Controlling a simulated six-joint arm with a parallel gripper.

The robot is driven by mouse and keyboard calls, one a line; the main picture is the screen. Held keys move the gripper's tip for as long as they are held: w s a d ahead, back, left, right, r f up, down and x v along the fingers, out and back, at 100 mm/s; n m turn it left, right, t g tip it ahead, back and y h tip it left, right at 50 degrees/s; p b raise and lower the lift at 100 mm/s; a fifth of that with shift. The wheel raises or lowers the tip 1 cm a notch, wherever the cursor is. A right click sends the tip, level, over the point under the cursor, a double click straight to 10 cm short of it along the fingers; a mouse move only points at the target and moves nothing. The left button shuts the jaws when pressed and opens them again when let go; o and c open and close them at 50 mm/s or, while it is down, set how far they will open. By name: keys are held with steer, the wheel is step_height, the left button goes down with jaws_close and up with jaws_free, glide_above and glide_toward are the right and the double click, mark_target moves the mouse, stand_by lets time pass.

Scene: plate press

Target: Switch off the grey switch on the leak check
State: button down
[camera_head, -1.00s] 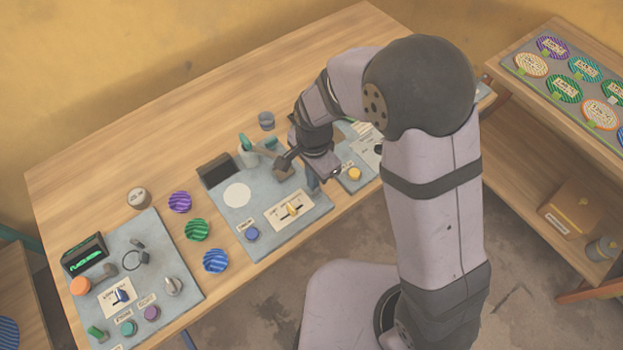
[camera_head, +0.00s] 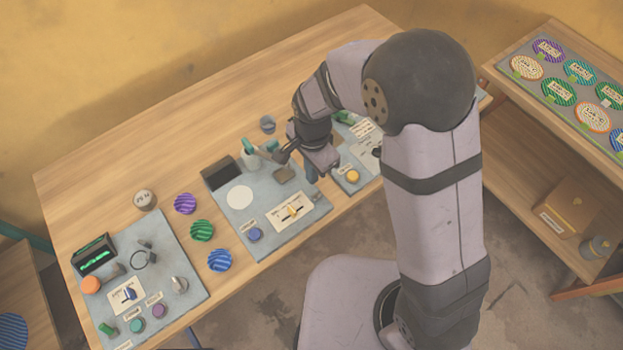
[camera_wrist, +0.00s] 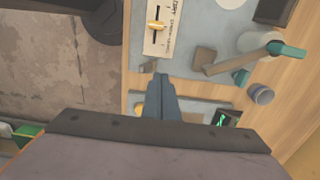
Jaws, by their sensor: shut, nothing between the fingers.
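My gripper (camera_head: 311,172) is shut and empty. In the wrist view its fingers (camera_wrist: 161,82) point down over the gap between the middle panel (camera_wrist: 185,62) and the right-hand panel (camera_wrist: 195,103). A small grey part (camera_wrist: 148,66), perhaps a switch, sits at the middle panel's edge, close beside the fingertips; I cannot tell whether they touch. The right-hand panel has a yellow button (camera_head: 352,176) and is partly hidden by my arm. The left panel (camera_head: 190,309) carries a grey knob (camera_head: 179,284). The labels are too small to read, so I cannot tell which panel is the leak check.
The middle panel also bears a yellow-handled slider (camera_head: 292,211), a blue button (camera_head: 255,234) and a cup with a teal-handled tool (camera_head: 250,158). Striped discs (camera_head: 202,231) lie left of it. A shelf (camera_head: 540,135) stands at the right. The table's back is clear.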

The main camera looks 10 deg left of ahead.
steer(key=r+p, duration=0.2)
steer(key=r, duration=0.1)
steer(key=shift+w+a, duration=0.15)
steer(key=shift+a, duration=0.05)
stand_by(0.5)
steer(key=s+d+n+g+h, duration=0.1)
steer(key=s+d+n+g, duration=0.1)
steer(key=s+d+n, duration=1.1)
steer(key=w+d+r+m+t+y+b, duration=0.1)
steer(key=w+d+r+m+t, duration=0.1)
steer(key=d+r, duration=0.4)
steer(key=shift+w+d+m, duration=0.7)
steer(key=shift+d+m, duration=0.3)
steer(key=shift+d, duration=0.05)
